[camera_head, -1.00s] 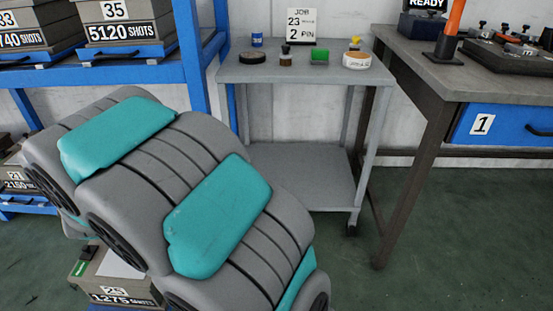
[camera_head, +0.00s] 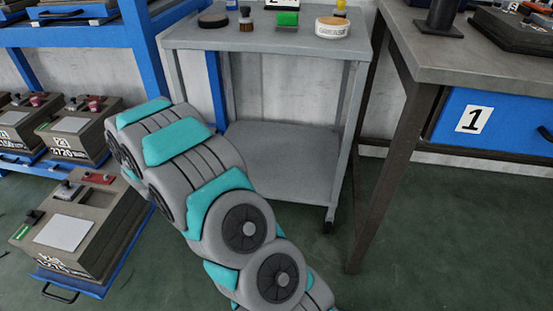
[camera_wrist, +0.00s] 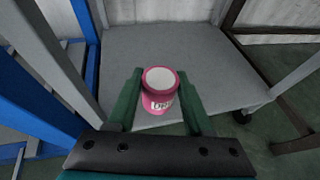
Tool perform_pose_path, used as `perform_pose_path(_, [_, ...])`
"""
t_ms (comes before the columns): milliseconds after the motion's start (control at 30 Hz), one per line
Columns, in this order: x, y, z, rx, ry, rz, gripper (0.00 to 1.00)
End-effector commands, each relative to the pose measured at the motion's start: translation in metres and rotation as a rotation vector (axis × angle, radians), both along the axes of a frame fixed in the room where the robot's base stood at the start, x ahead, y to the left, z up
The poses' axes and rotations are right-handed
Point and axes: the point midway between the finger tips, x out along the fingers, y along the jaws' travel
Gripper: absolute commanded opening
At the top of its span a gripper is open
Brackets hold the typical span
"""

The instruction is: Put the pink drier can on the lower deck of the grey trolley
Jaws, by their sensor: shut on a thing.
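The pink drier can (camera_wrist: 159,92), with a pale top and a white label, is between the two green fingers of my gripper (camera_wrist: 160,100) in the wrist view. My gripper is shut on it and holds it upright at the front edge of the lower deck (camera_wrist: 170,50). I cannot tell how high the can is above the deck. In the head view the grey trolley's lower deck (camera_head: 285,160) looks empty, and my own arm hides the gripper and the can. The trolley's upper deck (camera_head: 270,44) is above.
The upper deck carries a round tin (camera_head: 346,27), a green block (camera_head: 287,19), a brush (camera_head: 246,20) and a dark disc (camera_head: 213,20). A blue rack (camera_head: 145,50) stands close on the left. A workbench (camera_head: 455,60) with a blue drawer stands on the right.

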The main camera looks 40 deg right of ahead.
Motion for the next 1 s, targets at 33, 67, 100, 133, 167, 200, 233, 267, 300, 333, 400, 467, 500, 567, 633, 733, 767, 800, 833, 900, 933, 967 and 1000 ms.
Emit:
perform_pose_path(33, [-0.009, -0.012, -0.024, 0.0, 0.003, -0.061, 0.0])
perform_pose_path(67, [-0.015, -0.018, -0.033, -0.001, 0.003, -0.096, 0.0])
perform_pose_path(100, [-0.022, -0.025, -0.044, -0.002, 0.002, -0.14, 0.0])
perform_pose_path(133, [-0.027, -0.03, -0.051, -0.002, 0.0, -0.169, 0.0])
perform_pose_path(167, [-0.032, -0.034, -0.058, -0.002, -0.001, -0.197, 0.0])
perform_pose_path(200, [-0.039, -0.039, -0.067, -0.001, -0.001, -0.23, 0.0])
perform_pose_path(233, [-0.043, -0.042, -0.073, -0.002, 0.0, -0.25, 0.0])
perform_pose_path(267, [-0.048, -0.044, -0.077, -0.001, 0.001, -0.268, 0.0])
perform_pose_path(300, [-0.052, -0.047, -0.082, -0.001, 0.001, -0.287, 0.0])
perform_pose_path(333, [-0.054, -0.048, -0.085, -0.001, 0.0, -0.3, 0.0])
perform_pose_path(400, [-0.058, -0.053, -0.089, 0.0, -0.001, -0.32, 0.0])
perform_pose_path(467, [-0.058, -0.059, -0.09, 0.001, -0.003, -0.328, 0.0])
perform_pose_path(500, [-0.057, -0.065, -0.091, 0.0, -0.004, -0.331, 0.0])
perform_pose_path(567, [-0.053, -0.077, -0.092, 0.001, -0.005, -0.331, 0.0])
perform_pose_path(633, [-0.048, -0.093, -0.093, 0.002, -0.008, -0.333, 0.0])
perform_pose_path(733, [-0.042, -0.117, -0.096, 0.002, -0.007, -0.332, 0.0])
perform_pose_path(767, [-0.04, -0.124, -0.097, 0.002, -0.006, -0.333, 0.0])
perform_pose_path(800, [-0.038, -0.133, -0.098, 0.0, -0.003, -0.332, 0.0])
perform_pose_path(833, [-0.035, -0.139, -0.099, 0.0, -0.004, -0.331, 0.0])
perform_pose_path(900, [-0.031, -0.156, -0.1, 0.0, -0.005, -0.331, 0.0])
perform_pose_path(933, [-0.028, -0.162, -0.1, -0.001, -0.007, -0.33, 0.0])
perform_pose_path(967, [-0.026, -0.168, -0.101, -0.001, -0.007, -0.33, 0.0])
perform_pose_path(1000, [-0.024, -0.175, -0.101, -0.001, -0.007, -0.33, 0.0])
